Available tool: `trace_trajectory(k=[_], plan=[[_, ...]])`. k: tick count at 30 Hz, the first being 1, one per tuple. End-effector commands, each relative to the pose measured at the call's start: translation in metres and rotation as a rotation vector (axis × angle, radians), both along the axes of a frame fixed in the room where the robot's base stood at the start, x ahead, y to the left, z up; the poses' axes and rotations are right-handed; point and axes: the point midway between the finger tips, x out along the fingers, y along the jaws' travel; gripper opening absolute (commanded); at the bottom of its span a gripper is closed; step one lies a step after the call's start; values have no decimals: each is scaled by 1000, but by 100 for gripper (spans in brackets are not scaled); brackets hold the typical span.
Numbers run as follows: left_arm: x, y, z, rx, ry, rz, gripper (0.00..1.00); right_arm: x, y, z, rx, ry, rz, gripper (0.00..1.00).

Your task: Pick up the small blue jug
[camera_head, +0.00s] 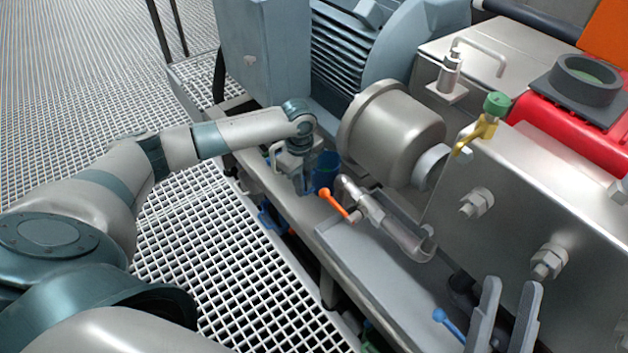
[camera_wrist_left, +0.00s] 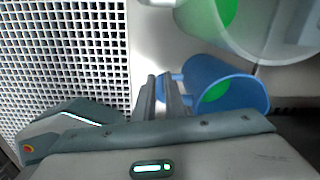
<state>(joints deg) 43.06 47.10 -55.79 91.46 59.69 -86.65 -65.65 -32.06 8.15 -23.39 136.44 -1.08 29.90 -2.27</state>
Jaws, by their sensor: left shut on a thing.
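The small blue jug (camera_head: 325,172) stands at the edge of the grey machine bed, left of a metal pipe fitting. In the left wrist view the blue jug (camera_wrist_left: 232,84) shows its open mouth and a green inside, with its handle towards my fingers. My left gripper (camera_head: 304,186) is beside the jug on its left. In the wrist view its fingers (camera_wrist_left: 163,84) are close together on the jug's handle. The jug appears at bed level; I cannot tell whether it is lifted. My right gripper (camera_head: 510,290) is at the bottom right, fingers apart and empty.
A larger pale vessel (camera_wrist_left: 252,35) with green inside is close to the jug in the wrist view. A big metal cylinder (camera_head: 392,130) stands behind. Grating floor (camera_head: 215,225) is left.

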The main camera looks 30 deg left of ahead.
Motion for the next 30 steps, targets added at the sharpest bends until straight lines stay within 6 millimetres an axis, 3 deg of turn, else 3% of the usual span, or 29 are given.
trace_trajectory(k=[8,11,15,20,30], plan=[[1,0,19,-2,-3,0,0,1,4,-1,-10,35,4,31],[1,0,34,-2,-3,-1,0,0,9,-10,-23,90,15,31],[1,0,59,-1,-4,0,0,-7,22,-36,-57,216,45,31],[1,0,81,0,-2,0,0,5,23,-53,-96,322,45,31],[1,0,101,-1,-1,0,0,18,22,-74,-135,432,44,31]])
